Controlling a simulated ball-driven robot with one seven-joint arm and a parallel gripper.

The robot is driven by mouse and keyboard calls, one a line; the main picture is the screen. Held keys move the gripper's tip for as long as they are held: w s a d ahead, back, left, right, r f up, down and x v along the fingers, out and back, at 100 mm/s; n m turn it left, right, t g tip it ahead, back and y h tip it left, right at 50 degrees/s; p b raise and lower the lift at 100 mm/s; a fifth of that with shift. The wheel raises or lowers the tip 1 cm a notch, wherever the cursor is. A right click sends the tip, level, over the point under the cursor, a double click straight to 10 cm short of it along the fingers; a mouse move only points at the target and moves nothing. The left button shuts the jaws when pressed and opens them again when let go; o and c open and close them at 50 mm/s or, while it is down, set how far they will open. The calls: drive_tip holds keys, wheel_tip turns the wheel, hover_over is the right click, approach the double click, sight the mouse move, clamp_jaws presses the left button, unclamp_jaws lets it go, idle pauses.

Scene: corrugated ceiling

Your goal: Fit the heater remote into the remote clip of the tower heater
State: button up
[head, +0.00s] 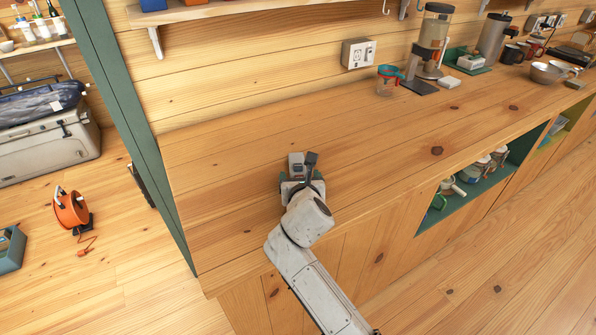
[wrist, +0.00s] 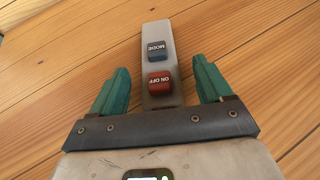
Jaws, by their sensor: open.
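The heater remote (wrist: 157,40) is a slim grey bar with a blue MODE button and a red ON OFF button. It lies on the wooden counter (head: 215,150), and its near part is between the two green fingers of my gripper (wrist: 161,72) in the wrist view. The fingers are open, with a gap on each side of the remote. In the head view my gripper (head: 302,168) is low over the counter's left part, and the grey remote (head: 295,160) shows just beyond it. The tower heater and its clip are in neither view.
The counter around my gripper is bare. A wall socket (head: 358,53) is above the counter. A green post (head: 125,90) borders its left end.

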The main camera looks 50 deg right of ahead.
drive_tip(key=shift+x, duration=0.85)
drive_tip(key=shift+r, duration=0.1)
drive_tip(key=c, duration=1.2)
drive_tip(key=shift+r, duration=0.45)
wheel_tip(320, 180, up, 2)
drive_tip(key=shift+r, duration=0.2)
drive_tip(key=s+a+r, duration=0.2)
drive_tip(key=s+r, duration=0.1)
drive_tip(key=s, duration=0.1)
drive_tip(key=s+a+r+p, duration=0.1)
drive_tip(key=s+a+r, duration=0.2)
drive_tip(key=s, duration=0.1)
drive_tip(key=s+a+r, duration=0.2)
drive_tip(key=s+r, duration=0.1)
drive_tip(key=s, duration=0.1)
drive_tip(key=shift+a+r, duration=0.2)
drive_tip(key=shift+r, duration=0.15)
